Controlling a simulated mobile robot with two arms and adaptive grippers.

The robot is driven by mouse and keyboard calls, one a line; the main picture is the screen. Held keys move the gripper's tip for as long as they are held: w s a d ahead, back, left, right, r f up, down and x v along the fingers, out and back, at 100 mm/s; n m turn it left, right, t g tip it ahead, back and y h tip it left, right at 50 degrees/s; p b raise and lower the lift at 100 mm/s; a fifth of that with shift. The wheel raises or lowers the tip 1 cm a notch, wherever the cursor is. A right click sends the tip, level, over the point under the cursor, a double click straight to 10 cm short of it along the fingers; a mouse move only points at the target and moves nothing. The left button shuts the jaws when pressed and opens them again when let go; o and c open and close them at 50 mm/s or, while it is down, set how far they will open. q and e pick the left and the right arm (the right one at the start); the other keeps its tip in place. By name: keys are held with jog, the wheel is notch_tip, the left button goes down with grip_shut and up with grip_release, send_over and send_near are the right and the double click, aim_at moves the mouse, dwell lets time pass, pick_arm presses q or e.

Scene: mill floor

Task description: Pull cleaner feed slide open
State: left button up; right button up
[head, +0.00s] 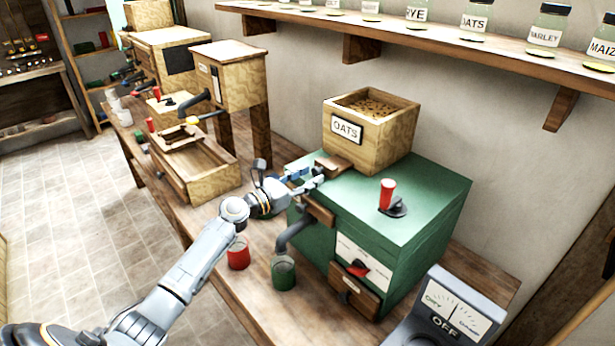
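The green cleaner (420,195) stands on the wooden bench, with a wooden hopper (385,140) labelled OATS on top. A small wooden feed slide (333,166) sticks out to the left at the hopper's foot, over the cleaner's top edge. My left arm reaches in from the lower left. My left gripper (318,175) is at the slide's near left end, its fingertips close to or touching it. The fingers are small here and I cannot tell whether they are shut on the slide. My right gripper is not in view.
A red cup (238,254) and a green cup (284,273) stand by the cleaner's spout. A red-handled lever (387,195) rises from the cleaner's top. A grey meter box (450,312) reading OFF is at the lower right. A wooden tray machine (195,165) stands farther left.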

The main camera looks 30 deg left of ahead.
pick_arm(q)
jog(key=shift+a, duration=0.1)
jog(key=v, duration=1.2)
dwell(0.4)
